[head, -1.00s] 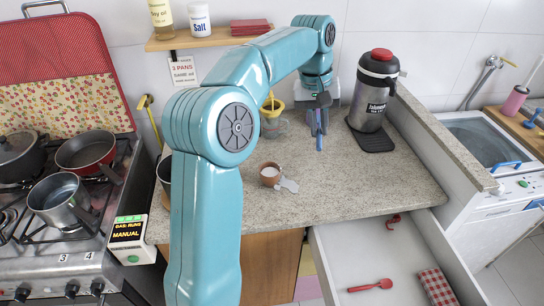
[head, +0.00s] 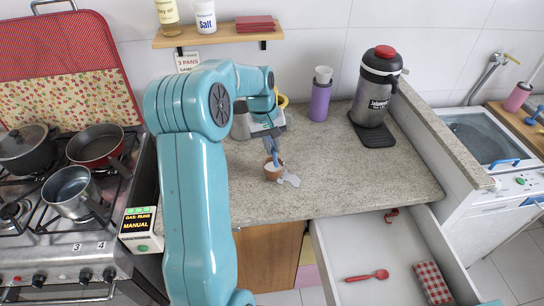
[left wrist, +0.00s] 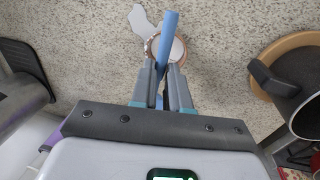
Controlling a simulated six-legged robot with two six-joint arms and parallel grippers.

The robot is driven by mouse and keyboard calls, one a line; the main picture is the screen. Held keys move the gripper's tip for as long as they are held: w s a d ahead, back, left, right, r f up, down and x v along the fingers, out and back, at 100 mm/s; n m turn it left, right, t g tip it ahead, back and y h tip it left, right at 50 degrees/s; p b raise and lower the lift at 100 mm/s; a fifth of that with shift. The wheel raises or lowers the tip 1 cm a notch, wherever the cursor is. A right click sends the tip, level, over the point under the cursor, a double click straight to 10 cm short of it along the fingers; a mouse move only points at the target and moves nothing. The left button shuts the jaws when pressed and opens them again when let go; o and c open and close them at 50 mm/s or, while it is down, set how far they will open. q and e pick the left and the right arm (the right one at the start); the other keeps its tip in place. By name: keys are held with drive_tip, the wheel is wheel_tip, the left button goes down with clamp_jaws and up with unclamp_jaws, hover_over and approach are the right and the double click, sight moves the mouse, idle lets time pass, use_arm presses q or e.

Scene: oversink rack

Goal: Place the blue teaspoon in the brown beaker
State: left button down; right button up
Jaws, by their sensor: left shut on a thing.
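My left gripper (head: 271,145) is shut on the blue teaspoon (head: 277,159) and holds it pointing down at the brown beaker (head: 272,173). The beaker is small, with pale contents, and stands upright on the granite counter. In the left wrist view the blue teaspoon (left wrist: 167,38) extends from between the fingertips (left wrist: 165,77) across the beaker's round opening. The beaker (left wrist: 150,48) is partly hidden behind the spoon and fingers. I cannot tell whether the spoon's lower end is inside the beaker or just above it. My right gripper is not in view.
A pale flat patch (head: 290,180) lies beside the beaker. A purple tumbler (head: 320,98) and a steel flask (head: 375,88) stand at the back. An open drawer (head: 408,250) holds a red spoon (head: 368,276). A stove with pans is at left.

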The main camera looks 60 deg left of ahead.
use_arm(q)
wheel_tip(320, 180, down, 5)
drive_tip(key=shift+f, duration=0.2)
drive_tip(key=shift+f, duration=0.2)
drive_tip(key=c, duration=1.1)
unclamp_jaws()
drive_tip(key=shift+w, duration=0.1)
drive_tip(key=shift+r, duration=0.1)
wheel_tip(320, 180, up, 12)
drive_tip(key=s, duration=0.2)
drive_tip(key=shift+a+r, duration=0.15)
drive_tip(key=shift+a, duration=0.15)
drive_tip(key=shift+s, duration=0.1)
